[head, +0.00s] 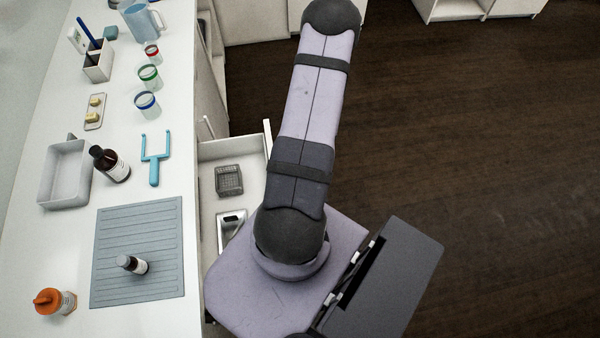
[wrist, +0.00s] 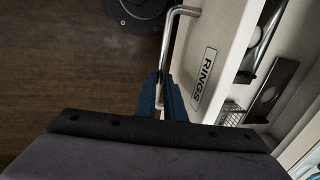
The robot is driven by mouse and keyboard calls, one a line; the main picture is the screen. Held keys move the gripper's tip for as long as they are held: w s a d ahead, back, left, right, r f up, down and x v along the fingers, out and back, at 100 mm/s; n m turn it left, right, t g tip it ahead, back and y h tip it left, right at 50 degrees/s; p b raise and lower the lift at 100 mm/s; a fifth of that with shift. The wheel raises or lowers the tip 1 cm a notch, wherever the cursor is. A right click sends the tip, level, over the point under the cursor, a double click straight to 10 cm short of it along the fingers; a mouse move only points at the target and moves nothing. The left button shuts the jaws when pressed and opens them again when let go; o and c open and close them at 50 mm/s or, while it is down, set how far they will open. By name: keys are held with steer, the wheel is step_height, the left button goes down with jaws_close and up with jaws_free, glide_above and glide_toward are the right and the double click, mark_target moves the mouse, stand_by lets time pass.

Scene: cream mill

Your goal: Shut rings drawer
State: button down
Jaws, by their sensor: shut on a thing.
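The rings drawer (wrist: 222,45) stands open, with its white front marked RINGS in the wrist view. In the head view the open drawer (head: 243,153) sticks out from under the counter to the right. Its metal bar handle (wrist: 169,38) runs between the blue fingers of my gripper (wrist: 161,88). My gripper is shut on the handle. In the head view my arm hides the gripper, the handle and part of the drawer.
In the drawer lie a dark mesh basket (head: 229,180) and a metal-framed item (head: 231,226). The white counter (head: 190,190) on the left holds bottles, a grey tray (head: 66,174), a ribbed mat (head: 137,230) and glasses. The dark floor (head: 480,150) is clear at right.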

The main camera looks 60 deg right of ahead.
steer(key=w+a+p, duration=0.3)
steer(key=w+a, duration=1.3)
steer(key=shift+w+a+p, duration=0.35)
steer(key=c, duration=1.8)
jaws_free()
steer(key=shift+w+a, duration=0.1)
steer(key=shift+a, duration=0.05)
steer(key=shift+c, duration=0.2)
step_height(320, 180, up, 7)
steer(key=s+d, duration=0.1)
steer(key=shift+r, duration=0.1)
